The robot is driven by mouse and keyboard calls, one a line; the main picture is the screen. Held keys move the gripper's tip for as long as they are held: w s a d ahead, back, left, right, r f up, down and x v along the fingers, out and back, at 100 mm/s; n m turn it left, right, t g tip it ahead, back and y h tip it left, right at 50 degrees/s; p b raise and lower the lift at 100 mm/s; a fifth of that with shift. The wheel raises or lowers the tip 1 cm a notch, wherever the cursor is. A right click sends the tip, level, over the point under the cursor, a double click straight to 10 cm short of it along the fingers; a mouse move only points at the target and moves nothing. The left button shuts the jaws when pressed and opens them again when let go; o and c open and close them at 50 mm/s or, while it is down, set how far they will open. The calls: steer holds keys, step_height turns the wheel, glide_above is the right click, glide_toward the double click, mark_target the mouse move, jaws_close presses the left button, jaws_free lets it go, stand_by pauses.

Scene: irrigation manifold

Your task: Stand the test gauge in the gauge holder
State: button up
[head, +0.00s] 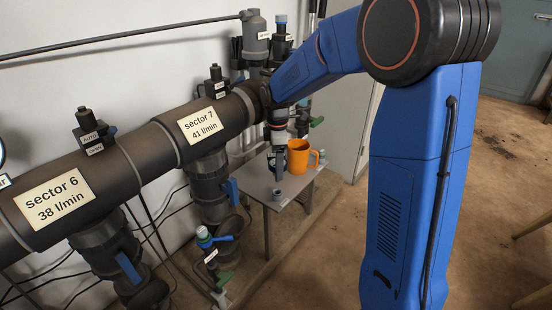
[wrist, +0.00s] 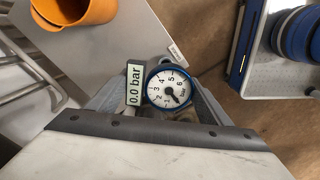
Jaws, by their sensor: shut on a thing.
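The test gauge (wrist: 168,88) has a round white dial with a blue rim, its needle at the low end. It is between the fingers of my gripper (wrist: 165,112) in the wrist view, and the fingers are shut on it. A small panel (wrist: 133,85) reading "0.0 bar" is beside the dial. In the head view my gripper (head: 277,160) points down over the small grey table, and the gauge is too small to make out there. A small grey round cup (head: 277,193), which looks like the gauge holder, stands near the table's front edge, just below my gripper. I cannot tell whether they touch.
An orange mug (head: 299,156) stands on the grey table (head: 250,181), close to the right of my gripper. The thick manifold pipe (head: 150,145) with valves runs along the wall at left. A blue-handled valve (head: 207,240) stands below the table's left side. Open floor lies at right.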

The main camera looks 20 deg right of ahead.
steer(key=shift+a+f, duration=0.1)
steer(key=shift+f, duration=1.55)
steer(key=shift+f, duration=2.45)
stand_by(2.6)
steer(key=o, duration=1.2)
steer(key=shift+o, duration=0.4)
